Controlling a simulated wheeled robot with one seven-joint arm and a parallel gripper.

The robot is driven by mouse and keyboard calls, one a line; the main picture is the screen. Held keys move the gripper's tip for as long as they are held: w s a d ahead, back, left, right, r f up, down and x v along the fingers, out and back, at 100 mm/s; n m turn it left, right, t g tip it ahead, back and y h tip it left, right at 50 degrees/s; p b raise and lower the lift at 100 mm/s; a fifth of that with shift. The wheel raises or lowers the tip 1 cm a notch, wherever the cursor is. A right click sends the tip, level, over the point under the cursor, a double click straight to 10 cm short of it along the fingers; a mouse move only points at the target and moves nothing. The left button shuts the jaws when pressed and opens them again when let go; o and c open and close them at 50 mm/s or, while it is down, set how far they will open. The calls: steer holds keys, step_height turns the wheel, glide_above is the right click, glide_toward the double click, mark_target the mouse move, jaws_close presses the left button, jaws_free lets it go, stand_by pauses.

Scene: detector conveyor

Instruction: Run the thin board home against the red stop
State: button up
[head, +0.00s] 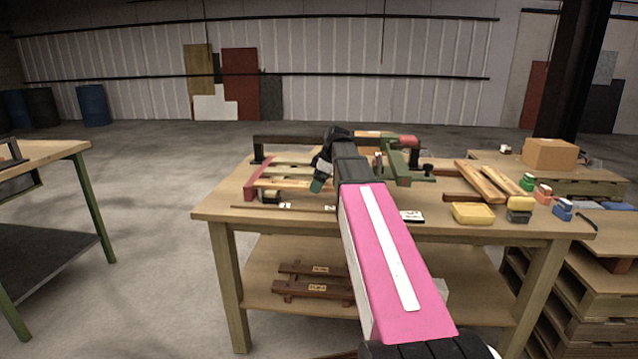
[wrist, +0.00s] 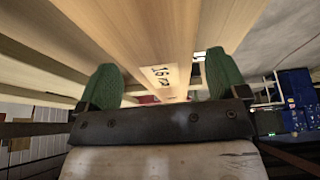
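Pale wooden boards (head: 285,183) lie side by side on the workbench, partly hidden behind my arm. In the wrist view a board marked "16 mm" (wrist: 160,72) runs between my two green fingers, with a visible gap on each side. Whether it is the thin board I cannot tell. My gripper (wrist: 163,82) is open; in the head view (head: 319,180) it is over the boards near their left end. A dark red bar (head: 262,187), seemingly the red stop, lies at that left end. A bit of red (wrist: 148,99) shows beyond the marked board. Whether they touch is unclear.
A dark rail (head: 290,140) stands behind the boards, and a green clamp-like fixture (head: 396,160) stands to the right. Loose wooden pieces (head: 482,182), a yellow block (head: 473,213) and several small coloured containers occupy the bench's right side. The front left top is mostly clear.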

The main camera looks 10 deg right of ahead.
steer(key=shift+d+r, duration=0.1)
steer(key=v, duration=1)
steer(key=shift+r, duration=0.25)
steer(key=shift+s, duration=0.1)
